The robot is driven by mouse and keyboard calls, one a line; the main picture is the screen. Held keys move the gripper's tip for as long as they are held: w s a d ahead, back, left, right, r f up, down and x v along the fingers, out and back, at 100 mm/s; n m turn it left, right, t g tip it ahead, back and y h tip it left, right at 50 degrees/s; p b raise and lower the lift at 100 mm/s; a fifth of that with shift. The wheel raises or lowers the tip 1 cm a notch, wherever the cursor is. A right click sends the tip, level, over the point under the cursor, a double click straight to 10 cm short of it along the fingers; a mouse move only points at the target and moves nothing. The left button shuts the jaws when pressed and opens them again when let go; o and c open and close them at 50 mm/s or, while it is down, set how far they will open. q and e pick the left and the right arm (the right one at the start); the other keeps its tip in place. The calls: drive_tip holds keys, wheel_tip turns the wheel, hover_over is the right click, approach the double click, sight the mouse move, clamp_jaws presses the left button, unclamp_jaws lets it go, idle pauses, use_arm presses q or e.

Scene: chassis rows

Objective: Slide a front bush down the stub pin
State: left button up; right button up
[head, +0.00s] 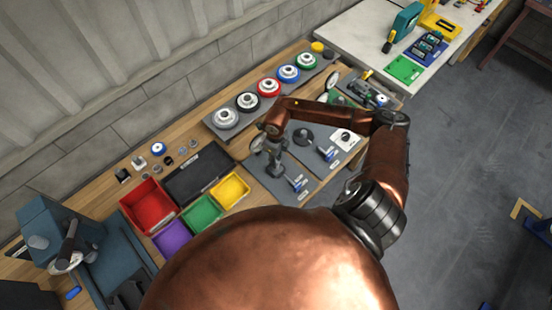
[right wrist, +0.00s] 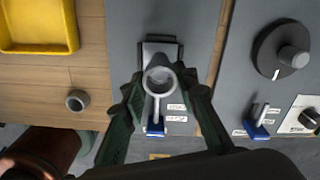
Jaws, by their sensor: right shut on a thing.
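My right gripper (head: 268,146) reaches down over the grey plate in the head view. In the right wrist view its dark green fingers (right wrist: 160,84) are shut on a grey ring-shaped bush (right wrist: 160,69), held with its bore facing the camera. The bush overlaps a dark and silver block fixture (right wrist: 161,49) with a blue-tipped lever (right wrist: 155,126). The stub pin is not clearly visible under the bush, so I cannot tell whether the bush is around it. Another grey bush (right wrist: 77,100) stands on the wooden bench. My left gripper is not in view.
A second blue-tipped lever (right wrist: 257,131) and a black round knob part (right wrist: 281,49) are to the right. Red (head: 148,205), purple (head: 171,238), green (head: 202,214) and yellow (head: 230,190) bins stand left. Several ringed wheels (head: 248,101) line the back.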

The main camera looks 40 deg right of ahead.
drive_tip(key=shift+f+b, duration=0.75)
drive_tip(key=shift+f, duration=0.05)
idle(0.8)
drive_tip(key=shift+f+b, duration=0.55)
drive_tip(key=shift+f, duration=0.1)
drive_tip(key=o, duration=1.3)
drive_tip(key=shift+r, duration=0.1)
wheel_tip(320, 180, up, 12)
